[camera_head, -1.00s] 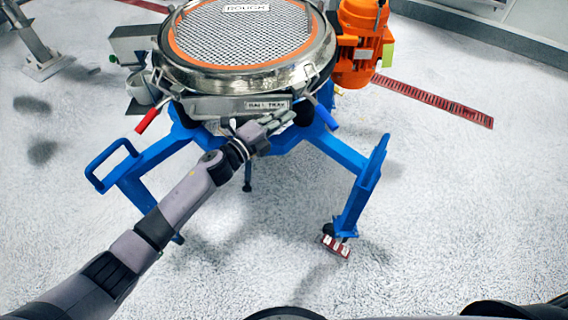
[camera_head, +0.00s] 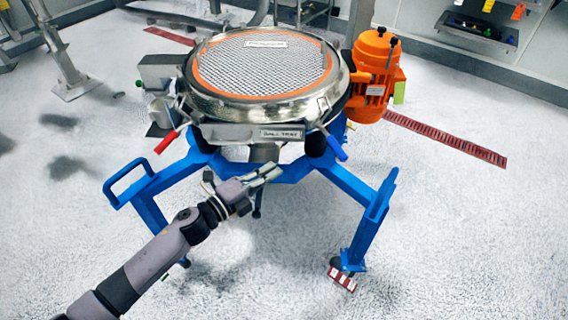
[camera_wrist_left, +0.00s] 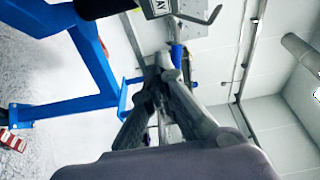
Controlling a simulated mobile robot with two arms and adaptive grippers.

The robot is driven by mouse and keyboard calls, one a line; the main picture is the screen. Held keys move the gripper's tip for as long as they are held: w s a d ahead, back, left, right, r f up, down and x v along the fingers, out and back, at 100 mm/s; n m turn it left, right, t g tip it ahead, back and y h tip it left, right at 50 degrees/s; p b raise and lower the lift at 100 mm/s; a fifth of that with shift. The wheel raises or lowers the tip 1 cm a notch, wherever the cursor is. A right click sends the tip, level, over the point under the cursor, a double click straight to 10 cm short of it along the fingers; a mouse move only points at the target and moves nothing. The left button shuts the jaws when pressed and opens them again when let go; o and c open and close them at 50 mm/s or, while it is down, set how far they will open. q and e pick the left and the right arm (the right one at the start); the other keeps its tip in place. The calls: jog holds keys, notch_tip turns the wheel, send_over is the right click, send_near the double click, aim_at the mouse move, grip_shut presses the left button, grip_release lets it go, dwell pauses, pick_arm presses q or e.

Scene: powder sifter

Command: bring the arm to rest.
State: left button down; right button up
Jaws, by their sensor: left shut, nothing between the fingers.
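My left gripper (camera_head: 268,174) is in front of the powder sifter, just below its ball tray label (camera_head: 281,133). It is shut and empty, with its fingertips pointing up and right toward the blue frame. In the left wrist view its fingers (camera_wrist_left: 163,62) meet near the middle, with nothing between them. The sifter (camera_head: 262,69) is a round steel drum with an orange-ringed mesh top. A red handle (camera_head: 166,142) and a blue handle (camera_head: 336,148) stick out from its front. My right gripper is not in these views.
The sifter's blue stand (camera_head: 364,208) spreads its legs across the pale floor, and a blue loop handle (camera_head: 128,183) juts left. An orange motor (camera_head: 376,72) is mounted at the right. A red floor grate (camera_head: 445,138) lies further right. The floor in front is open.

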pick_arm(q)
jog(key=s+a+f+n+y+p, duration=0.1)
jog(key=s+a+f+n+y, duration=0.2)
jog(key=a+f+n, duration=0.5)
jog(key=s+a+f+n+g+y, duration=0.1)
jog(key=s+a+f+n+y, duration=0.2)
jog(key=f, duration=0.9)
jog(key=s+a+f+n+y+p, duration=0.1)
jog(key=s+a+f+n+y, duration=0.25)
jog(key=a+f, duration=0.45)
jog(key=s+a+f+n+g+y+p, duration=0.15)
jog(key=s+f+n+g+y, duration=0.35)
jog(key=s+f, duration=0.9)
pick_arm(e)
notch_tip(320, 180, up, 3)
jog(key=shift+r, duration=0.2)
pick_arm(q)
jog(key=s+f+n+g, duration=0.2)
jog(key=s+f+n, duration=0.1)
jog(key=s, duration=0.9)
jog(key=s+f+n+g, duration=0.2)
jog(key=s+n, duration=0.1)
jog(key=s, duration=1)
jog(key=shift+s+a+f+g+h, duration=0.25)
jog(key=shift+s+f+g+h, duration=0.05)
jog(key=shift+f+g+h, duration=0.15)
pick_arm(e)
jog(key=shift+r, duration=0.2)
